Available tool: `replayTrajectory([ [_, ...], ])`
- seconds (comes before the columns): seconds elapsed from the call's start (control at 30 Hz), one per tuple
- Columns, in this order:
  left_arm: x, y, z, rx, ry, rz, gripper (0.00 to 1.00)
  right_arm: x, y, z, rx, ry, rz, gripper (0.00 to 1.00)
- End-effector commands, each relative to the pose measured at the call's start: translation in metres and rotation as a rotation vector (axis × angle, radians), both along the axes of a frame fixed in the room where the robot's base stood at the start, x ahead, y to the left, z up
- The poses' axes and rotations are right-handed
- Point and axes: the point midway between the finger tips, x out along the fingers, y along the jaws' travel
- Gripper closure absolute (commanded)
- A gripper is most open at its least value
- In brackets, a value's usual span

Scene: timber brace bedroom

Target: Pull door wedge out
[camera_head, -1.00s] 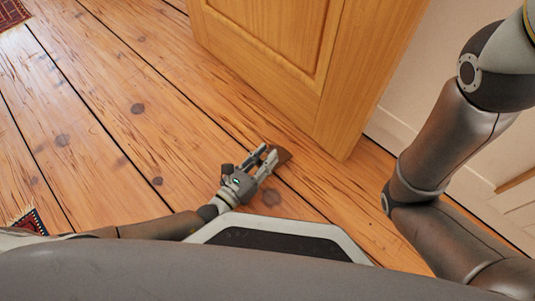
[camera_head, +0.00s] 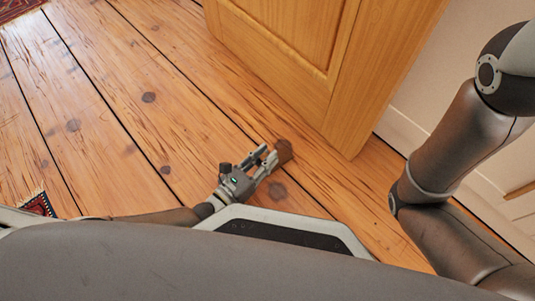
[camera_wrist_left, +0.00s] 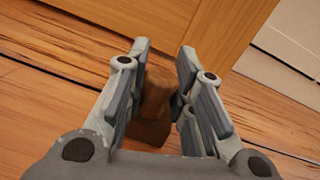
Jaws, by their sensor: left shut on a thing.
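The brown door wedge (camera_head: 285,150) is low on the plank floor, close to the bottom edge of the wooden door (camera_head: 285,60). My left gripper (camera_head: 268,157) reaches down to it and is shut on it. In the left wrist view the wedge (camera_wrist_left: 153,105) lies between the two fingers of my left gripper (camera_wrist_left: 163,85), with the door (camera_wrist_left: 190,25) just beyond. The fingers partly hide the wedge, and I cannot tell whether its tip touches the door. My right gripper is not in view; only the right arm shows at the right.
A white wall with a skirting board (camera_head: 405,130) runs behind the door on the right. A red patterned rug (camera_head: 38,205) shows at the left edge, and another (camera_head: 18,8) at the top left. The plank floor (camera_head: 110,110) left of the door is clear.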

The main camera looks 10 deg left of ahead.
Motion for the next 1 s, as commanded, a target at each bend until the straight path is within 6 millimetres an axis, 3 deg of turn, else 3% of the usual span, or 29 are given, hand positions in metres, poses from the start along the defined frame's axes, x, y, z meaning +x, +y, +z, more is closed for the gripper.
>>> replayTrajectory([
  [0.03, -0.0064, 0.0035, -0.0096, 0.011, 0.022, -0.002, 1.00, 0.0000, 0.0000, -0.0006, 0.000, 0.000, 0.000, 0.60],
  [0.47, -0.0099, 0.0058, -0.0091, 0.010, 0.022, -0.003, 1.00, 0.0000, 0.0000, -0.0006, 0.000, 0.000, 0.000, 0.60],
  [0.5, -0.0097, 0.0056, -0.0086, 0.009, 0.020, -0.003, 0.76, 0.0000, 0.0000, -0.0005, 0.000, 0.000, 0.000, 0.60],
  [0.7, -0.0089, 0.0053, -0.0077, 0.009, 0.018, -0.002, 0.52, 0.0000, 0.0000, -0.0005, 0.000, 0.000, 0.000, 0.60],
  [1.0, -0.0073, 0.0047, -0.0048, 0.007, 0.011, -0.002, 0.52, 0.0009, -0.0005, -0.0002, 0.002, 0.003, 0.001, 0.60],
])
